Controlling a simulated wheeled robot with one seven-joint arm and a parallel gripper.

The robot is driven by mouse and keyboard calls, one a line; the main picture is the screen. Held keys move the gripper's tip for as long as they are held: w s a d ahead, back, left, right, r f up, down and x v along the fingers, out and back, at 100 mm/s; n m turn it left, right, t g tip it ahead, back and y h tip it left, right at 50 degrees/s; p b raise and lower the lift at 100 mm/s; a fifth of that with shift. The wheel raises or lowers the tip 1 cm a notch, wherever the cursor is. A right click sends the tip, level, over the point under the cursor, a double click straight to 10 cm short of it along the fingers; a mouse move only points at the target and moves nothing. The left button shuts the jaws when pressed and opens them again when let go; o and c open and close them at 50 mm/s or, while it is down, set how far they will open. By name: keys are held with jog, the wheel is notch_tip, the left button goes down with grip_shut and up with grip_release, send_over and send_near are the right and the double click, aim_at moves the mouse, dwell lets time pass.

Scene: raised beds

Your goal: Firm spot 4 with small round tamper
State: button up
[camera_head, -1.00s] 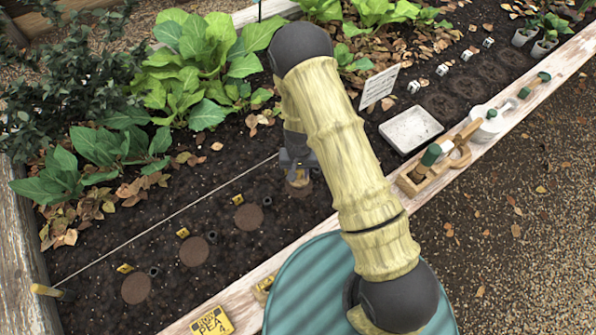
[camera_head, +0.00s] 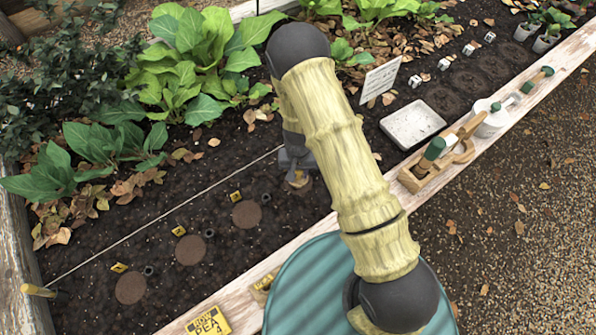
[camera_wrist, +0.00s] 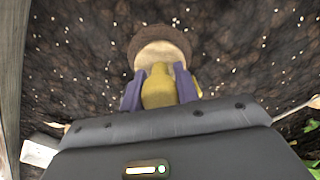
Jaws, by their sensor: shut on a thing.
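My gripper (camera_head: 296,160) is over the near part of the dark soil, at the right end of a row of round brown spots. In the wrist view my gripper (camera_wrist: 158,88) is shut on the yellow handle of the small round tamper (camera_wrist: 158,92). The tamper's pale round head (camera_wrist: 162,52) covers much of a brown round spot (camera_wrist: 160,32). That spot shows partly below my gripper in the head view (camera_head: 303,189). I cannot tell whether the head touches the soil. Three other brown spots (camera_head: 246,214) lie in line to the left, with small yellow markers beside them.
A yellow pea sign (camera_head: 208,324) lies on the bed's front board. A white tray (camera_head: 412,125) and a wooden tool holder (camera_head: 436,166) stand to the right. Leafy plants (camera_head: 185,75) fill the back. A taut string (camera_head: 170,209) crosses the soil behind the spots.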

jog(key=shift+s+f, duration=0.15)
jog(key=shift+f, duration=0.5)
dwell(2.3)
jog(key=shift+r, duration=0.15)
jog(key=shift+r+p, duration=3.1)
jog(key=shift+r, duration=0.4)
